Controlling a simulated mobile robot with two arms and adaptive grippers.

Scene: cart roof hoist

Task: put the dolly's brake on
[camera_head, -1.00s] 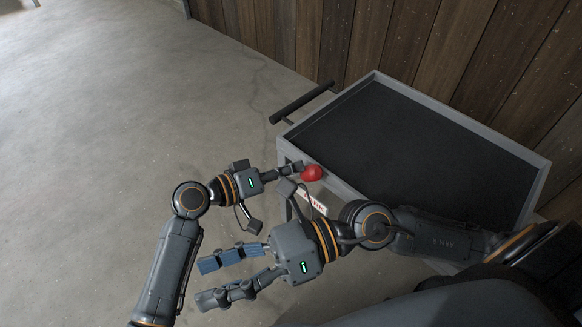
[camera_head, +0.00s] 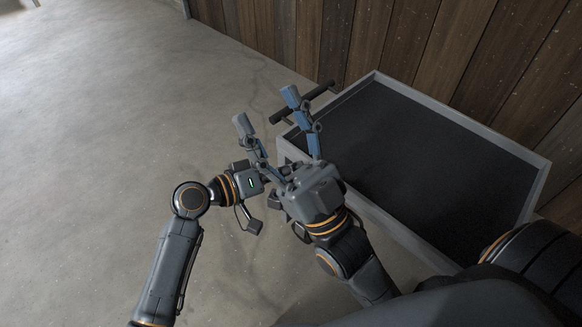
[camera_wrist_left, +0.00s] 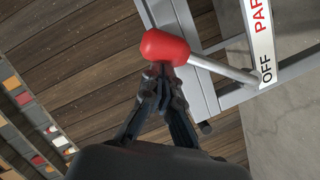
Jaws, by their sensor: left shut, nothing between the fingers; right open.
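The brake lever has a red knob (camera_wrist_left: 165,47) on a pale rod (camera_wrist_left: 222,69) in the left wrist view. The rod runs to the dolly's side at the word OFF on a white label (camera_wrist_left: 262,35); red letters "PAR" also show. My left gripper (camera_wrist_left: 160,74) is shut and empty, its tips right at the knob; I cannot tell if they touch it. In the head view my left gripper (camera_head: 277,172) is beside the dolly (camera_head: 455,122), its tips partly hidden. My right gripper (camera_head: 267,107) is open and empty above it, hiding the knob and label.
The dolly's dark tray top is empty, with a raised grey rim. Its black push handle (camera_head: 318,92) stands out at the far left end, close to my right fingers. A plank wall (camera_head: 400,40) is behind. The concrete floor (camera_head: 110,110) at left is clear.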

